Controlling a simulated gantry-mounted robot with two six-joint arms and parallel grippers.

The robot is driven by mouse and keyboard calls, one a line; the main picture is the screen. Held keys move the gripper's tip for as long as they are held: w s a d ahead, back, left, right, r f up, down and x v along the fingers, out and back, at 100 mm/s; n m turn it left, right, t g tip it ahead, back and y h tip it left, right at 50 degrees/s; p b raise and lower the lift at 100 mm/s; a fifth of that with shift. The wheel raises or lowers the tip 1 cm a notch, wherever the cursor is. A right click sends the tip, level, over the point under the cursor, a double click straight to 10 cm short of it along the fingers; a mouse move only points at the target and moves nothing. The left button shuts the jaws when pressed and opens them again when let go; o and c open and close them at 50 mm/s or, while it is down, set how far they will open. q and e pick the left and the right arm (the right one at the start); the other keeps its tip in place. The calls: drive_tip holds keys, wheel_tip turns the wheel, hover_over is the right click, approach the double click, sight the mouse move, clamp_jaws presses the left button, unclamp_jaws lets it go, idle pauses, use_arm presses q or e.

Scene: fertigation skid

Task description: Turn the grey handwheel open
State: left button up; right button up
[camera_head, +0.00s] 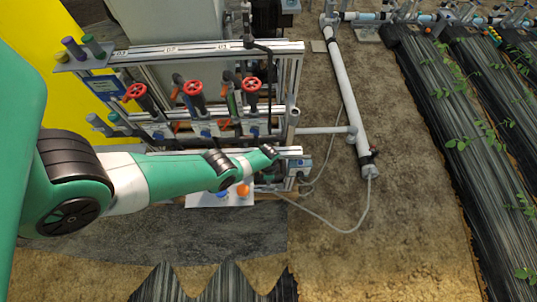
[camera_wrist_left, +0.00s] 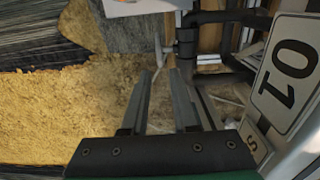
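Three red handwheels sit on the skid frame (camera_head: 205,52) in the head view: a left one (camera_head: 135,91), a middle one (camera_head: 193,88) and a right one (camera_head: 251,85). My left arm reaches across the lower front of the skid, and its gripper cannot be made out there. A dark pipe fitting (camera_wrist_left: 187,45) lies just beyond the fingertips. My right gripper is in neither view.
A plate marked 01 (camera_wrist_left: 288,75) stands close on the right in the left wrist view. An orange knob (camera_head: 243,190) and a blue knob (camera_head: 222,195) show below my arm.

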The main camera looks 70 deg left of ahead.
sight(268, 187)
use_arm(q)
wheel_tip(268, 187, down, 11)
drive_tip(key=b, duration=1)
drive_tip(key=shift+r, duration=0.1)
drive_tip(key=shift+r, duration=0.1)
clamp_jaws()
drive_tip(key=shift+s, duration=0.1)
